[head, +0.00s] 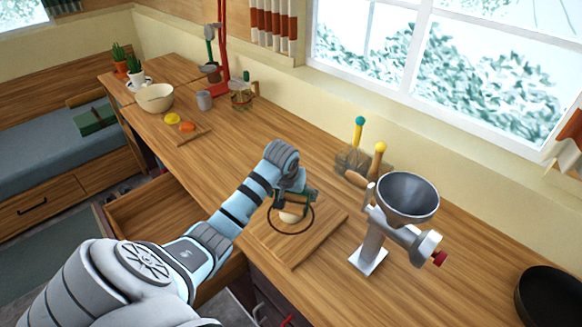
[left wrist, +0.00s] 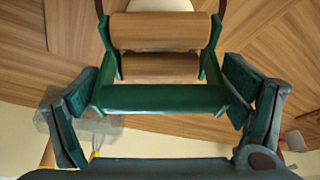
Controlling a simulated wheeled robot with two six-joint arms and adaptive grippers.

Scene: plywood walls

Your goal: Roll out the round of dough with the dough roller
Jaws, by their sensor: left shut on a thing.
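The pale round of dough (head: 290,216) lies on a wooden board (head: 300,255), inside a thin dark ring (head: 312,225). The dough's edge shows at the top of the left wrist view (left wrist: 160,4). My left gripper (head: 292,187) is shut on the green handle (left wrist: 160,98) of the dough roller. The roller's wooden cylinder (left wrist: 160,31) is on the dough side of its green frame. In the head view the roller is just above or at the dough, partly hidden by my gripper; I cannot tell whether they touch. My right gripper is out of view.
A metal grinder (head: 375,230) stands right of the board. A utensil holder (head: 352,160) stands behind it, near the window wall. A black pan (head: 548,297) is at far right. A small board with fruit (head: 190,133) and a bowl (head: 155,97) are at left.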

